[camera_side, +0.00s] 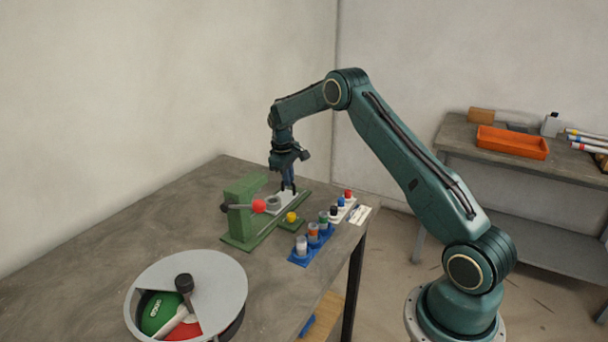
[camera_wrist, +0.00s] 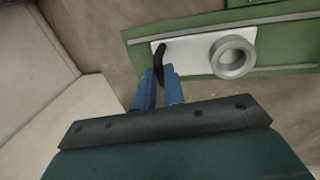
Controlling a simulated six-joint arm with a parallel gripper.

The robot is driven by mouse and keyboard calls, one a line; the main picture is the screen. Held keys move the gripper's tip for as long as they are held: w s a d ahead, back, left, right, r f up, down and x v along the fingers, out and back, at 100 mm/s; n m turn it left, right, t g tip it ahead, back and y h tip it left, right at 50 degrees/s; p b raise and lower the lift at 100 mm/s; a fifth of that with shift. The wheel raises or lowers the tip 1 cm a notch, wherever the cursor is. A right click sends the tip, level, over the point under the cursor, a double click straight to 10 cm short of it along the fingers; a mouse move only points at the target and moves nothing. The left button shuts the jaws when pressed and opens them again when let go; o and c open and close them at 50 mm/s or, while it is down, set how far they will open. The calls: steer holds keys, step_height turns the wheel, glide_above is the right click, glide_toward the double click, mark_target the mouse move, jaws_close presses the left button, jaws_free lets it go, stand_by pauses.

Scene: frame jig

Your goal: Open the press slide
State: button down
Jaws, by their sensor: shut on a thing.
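The green press (camera_side: 243,212) stands on the table with a red-knobbed lever (camera_side: 259,206). Its slide is a white plate (camera_wrist: 186,49) on the green base, bearing a grey ring-shaped seat (camera_wrist: 233,56); the plate also shows in the side view (camera_side: 285,199). In the wrist view the ring is fully visible, beside the press body. A black handle (camera_wrist: 160,58) stands at the plate's outer end. My gripper (camera_wrist: 160,76) has its blue fingers shut on this handle; in the side view the gripper (camera_side: 288,187) points down at the slide's far end. The fingers partly hide the handle.
A yellow ball (camera_side: 291,217) sits on a small green block in front of the press. A blue rack (camera_side: 311,246) and a white rack (camera_side: 343,211) hold small pots nearby. A round grey-lidded container (camera_side: 215,275) stands at the front. The table behind the press is clear.

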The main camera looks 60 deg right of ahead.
steer(key=shift+d, duration=1.8)
steer(key=c, duration=1.5)
jaws_free()
steer(key=shift+r, duration=0.15)
steer(key=a+r, duration=0.1)
steer(key=r, duration=0.3)
steer(key=a+r, duration=0.1)
steer(key=r, duration=0.8)
steer(key=shift+a+r, duration=0.2)
steer(key=shift+a, duration=0.2)
steer(key=shift+r, duration=0.1)
